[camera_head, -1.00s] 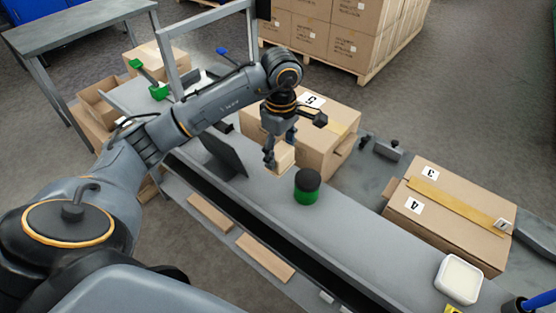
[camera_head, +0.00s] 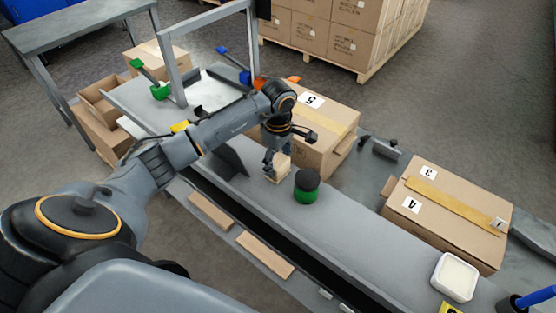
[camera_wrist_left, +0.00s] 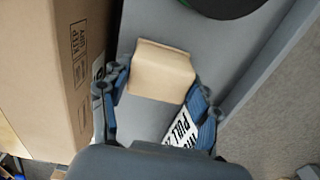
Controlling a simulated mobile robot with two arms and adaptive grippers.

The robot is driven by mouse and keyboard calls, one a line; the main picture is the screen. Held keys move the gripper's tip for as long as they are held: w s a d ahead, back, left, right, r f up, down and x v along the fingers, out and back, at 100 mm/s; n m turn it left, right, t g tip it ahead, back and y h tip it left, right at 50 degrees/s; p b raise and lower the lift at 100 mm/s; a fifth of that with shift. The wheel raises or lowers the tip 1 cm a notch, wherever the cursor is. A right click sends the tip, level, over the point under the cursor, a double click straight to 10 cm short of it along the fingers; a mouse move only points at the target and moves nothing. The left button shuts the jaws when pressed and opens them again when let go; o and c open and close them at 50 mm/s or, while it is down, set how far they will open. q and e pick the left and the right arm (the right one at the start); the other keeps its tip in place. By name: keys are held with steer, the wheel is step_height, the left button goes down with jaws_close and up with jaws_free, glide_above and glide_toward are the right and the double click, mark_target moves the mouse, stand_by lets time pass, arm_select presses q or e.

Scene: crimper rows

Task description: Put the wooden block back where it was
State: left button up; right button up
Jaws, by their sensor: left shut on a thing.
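The wooden block (camera_head: 281,166) is a small pale cube at the grey bench surface, next to a green and black round container (camera_head: 307,186). My left gripper (camera_head: 276,164) is shut on the block from above. In the left wrist view the wooden block (camera_wrist_left: 161,71) sits between the two fingertips of my left gripper (camera_wrist_left: 157,90), and the bench lies close behind it. I cannot tell whether the block touches the bench. My right gripper is not in view.
A cardboard box marked 5 (camera_head: 326,120) stands right behind the block. A box marked 3 and 4 (camera_head: 450,212) and a white square container (camera_head: 455,276) are farther right. A dark upright panel (camera_head: 231,160) stands left of the gripper. Bench surface (camera_head: 350,235) right of the green container is clear.

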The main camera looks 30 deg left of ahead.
mark_target(278, 161)
arm_select(q)
steer(key=shift+f, duration=0.2)
steer(key=o, duration=1)
steer(key=shift+r, duration=0.2)
steer(key=shift+r, duration=0.25)
step_height(278, 161, up, 12)
steer(key=b, duration=0.1)
steer(key=shift+f, duration=0.2)
